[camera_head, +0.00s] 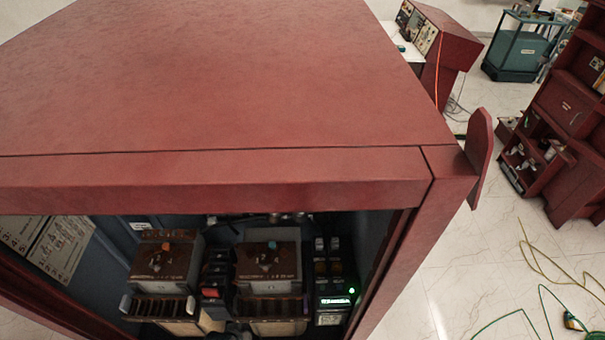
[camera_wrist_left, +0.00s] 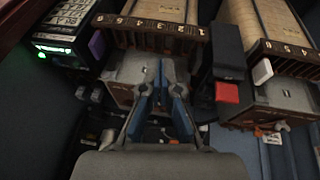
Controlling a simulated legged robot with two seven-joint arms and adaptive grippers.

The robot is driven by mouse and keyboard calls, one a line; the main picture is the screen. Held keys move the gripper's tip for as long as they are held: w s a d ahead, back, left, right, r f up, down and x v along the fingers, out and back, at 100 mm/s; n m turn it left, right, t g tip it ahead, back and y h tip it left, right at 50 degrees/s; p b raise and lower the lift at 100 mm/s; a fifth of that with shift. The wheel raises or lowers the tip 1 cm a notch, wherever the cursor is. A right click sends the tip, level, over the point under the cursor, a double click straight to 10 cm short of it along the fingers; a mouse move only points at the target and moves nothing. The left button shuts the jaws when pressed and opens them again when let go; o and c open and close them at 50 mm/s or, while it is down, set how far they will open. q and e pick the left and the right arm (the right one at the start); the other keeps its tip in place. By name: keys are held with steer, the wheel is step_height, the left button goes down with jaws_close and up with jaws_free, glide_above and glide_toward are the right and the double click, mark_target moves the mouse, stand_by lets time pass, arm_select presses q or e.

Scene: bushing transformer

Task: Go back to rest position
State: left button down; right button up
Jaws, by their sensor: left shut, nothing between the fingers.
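My left gripper (camera_wrist_left: 163,75) shows in the left wrist view with its two blue-padded fingers close together and nothing between them. It is inside the open red cabinet (camera_head: 240,80), in front of a brown transformer block (camera_wrist_left: 130,68) with a numbered terminal strip. I cannot tell whether the fingertips touch the block. In the head view I cannot make out the left gripper clearly. My right gripper is in neither view.
The cabinet holds two brown blocks, left (camera_head: 165,262) and right (camera_head: 268,262), a red switch (camera_wrist_left: 227,92) and a green-lit module (camera_head: 333,300). The cabinet's top edge and side post frame the opening. Yellow and green cables (camera_head: 550,270) lie on the floor right.

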arm_select(q)
steer(key=s+a+r+m+y, duration=0.1)
steer(key=s+a+r+m, duration=0.2)
steer(key=s+a, duration=0.15)
steer(key=s+f+g+b, duration=0.1)
steer(key=s+f+b, duration=0.15)
steer(key=f, duration=1.65)
steer(key=s+f+g+b, duration=0.15)
steer(key=f+b, duration=0.25)
steer(key=f, duration=1.4)
steer(key=s+a+f+b, duration=0.2)
steer(key=s+f+b, duration=0.1)
steer(key=s+f, duration=1.2)
steer(key=shift+s+a, duration=0.2)
steer(key=shift+a, duration=0.1)
steer(key=shift+g, duration=0.25)
